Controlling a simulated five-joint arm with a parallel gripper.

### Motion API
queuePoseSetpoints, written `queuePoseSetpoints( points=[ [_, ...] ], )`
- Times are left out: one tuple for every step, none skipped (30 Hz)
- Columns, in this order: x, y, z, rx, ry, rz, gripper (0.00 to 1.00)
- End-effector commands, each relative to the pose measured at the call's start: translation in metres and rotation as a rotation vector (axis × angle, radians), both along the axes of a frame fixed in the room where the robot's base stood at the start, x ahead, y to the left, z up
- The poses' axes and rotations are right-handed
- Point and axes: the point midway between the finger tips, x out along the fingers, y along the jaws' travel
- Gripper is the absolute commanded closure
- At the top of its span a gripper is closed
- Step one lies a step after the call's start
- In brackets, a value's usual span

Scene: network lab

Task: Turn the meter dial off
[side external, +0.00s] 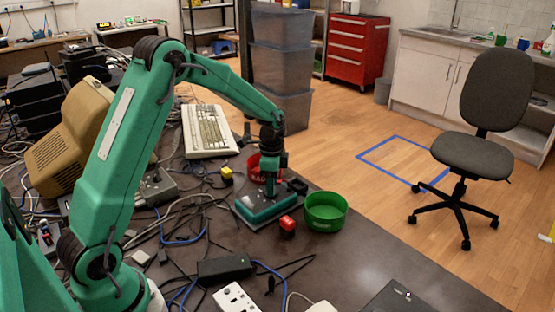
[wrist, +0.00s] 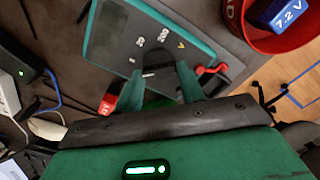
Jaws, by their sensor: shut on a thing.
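The meter (side external: 266,208) lies on the dark table, with a teal case and a grey face. It also shows in the wrist view (wrist: 108,38), with the marks 20, 200 and V on its face. My gripper (wrist: 160,76) is down over the meter face, its two fingers on either side of the dial (wrist: 158,70). It is shut on the dial, which is mostly hidden between the fingers. A light pointer line shows on the dial. In the side view my gripper (side external: 273,189) hides the dial.
A red bin (side external: 254,168) stands behind the meter and holds a blue 7.2 V battery (wrist: 290,14). A red lead (wrist: 211,70) lies by the meter. Cables clutter the left.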

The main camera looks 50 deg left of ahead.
Motion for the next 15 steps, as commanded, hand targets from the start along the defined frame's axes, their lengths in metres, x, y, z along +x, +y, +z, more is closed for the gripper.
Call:
queuePoseSetpoints(
  points=[
    [0.0000,-0.0003,0.0009,0.000,0.001,0.043,0.85],
    [0.0001,-0.0002,0.0009,0.000,0.001,0.071,0.85],
    [0.0002,-0.0001,0.0010,0.000,0.001,0.108,0.85],
    [0.0003,0.0000,0.0010,0.000,0.001,0.135,0.85],
    [0.0004,0.0001,0.0010,0.000,0.001,0.161,0.85],
    [0.0005,0.0002,0.0010,0.000,0.001,0.196,0.85],
    [0.0006,0.0003,0.0011,0.000,0.001,0.221,0.85],
    [0.0006,0.0003,0.0011,0.000,0.001,0.245,0.85],
    [0.0007,0.0005,0.0011,0.000,0.001,0.275,0.85],
    [0.0007,0.0005,0.0011,-0.001,0.001,0.297,0.85],
    [0.0008,0.0006,0.0011,0.000,0.000,0.317,0.85],
    [0.0009,0.0007,0.0012,0.000,0.000,0.342,0.85],
    [0.0009,0.0008,0.0012,0.000,0.000,0.360,0.85],
    [0.0010,0.0008,0.0012,0.000,0.000,0.375,0.85],
    [0.0011,0.0009,0.0012,0.000,0.000,0.394,0.85]
  ],
)
